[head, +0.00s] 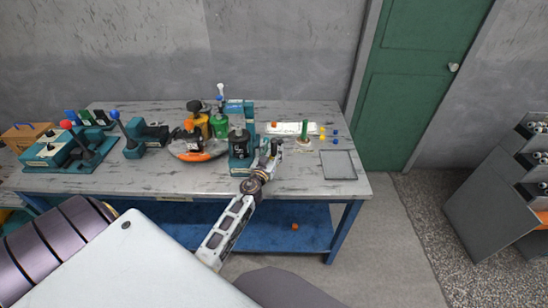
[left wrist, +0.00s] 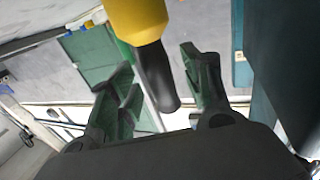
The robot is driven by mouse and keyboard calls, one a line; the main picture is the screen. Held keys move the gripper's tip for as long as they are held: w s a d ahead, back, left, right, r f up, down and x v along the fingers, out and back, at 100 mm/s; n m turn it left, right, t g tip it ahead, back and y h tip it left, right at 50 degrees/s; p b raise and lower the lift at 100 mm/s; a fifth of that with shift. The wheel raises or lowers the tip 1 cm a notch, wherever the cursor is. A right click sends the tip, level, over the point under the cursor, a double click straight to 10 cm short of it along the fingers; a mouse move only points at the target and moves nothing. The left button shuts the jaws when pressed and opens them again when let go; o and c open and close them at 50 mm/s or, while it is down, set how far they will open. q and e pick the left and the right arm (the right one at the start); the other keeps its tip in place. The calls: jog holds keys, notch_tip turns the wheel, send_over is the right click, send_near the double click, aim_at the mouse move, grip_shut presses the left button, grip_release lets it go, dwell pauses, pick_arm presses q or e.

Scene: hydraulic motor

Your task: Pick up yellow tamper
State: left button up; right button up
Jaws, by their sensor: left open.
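In the left wrist view a yellow body (left wrist: 138,18) with a dark, rounded, handle-like part (left wrist: 157,80) fills the space between my fingers; I take it for the yellow tamper. My left gripper (left wrist: 158,62) is open, with one finger on each side of the dark part; contact cannot be told. In the head view my left gripper (head: 271,155) is over the bench beside the teal press (head: 239,150). My right gripper is not seen.
A teal surface (left wrist: 280,60) stands close by in the wrist view.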

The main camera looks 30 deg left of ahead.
pick_arm(q)
jog(key=shift+x, duration=0.75)
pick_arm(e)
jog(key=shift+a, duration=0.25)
pick_arm(q)
jog(key=shift+r, duration=0.1)
grip_shut()
jog(key=shift+w+r, duration=0.1)
jog(key=shift+r, duration=0.1)
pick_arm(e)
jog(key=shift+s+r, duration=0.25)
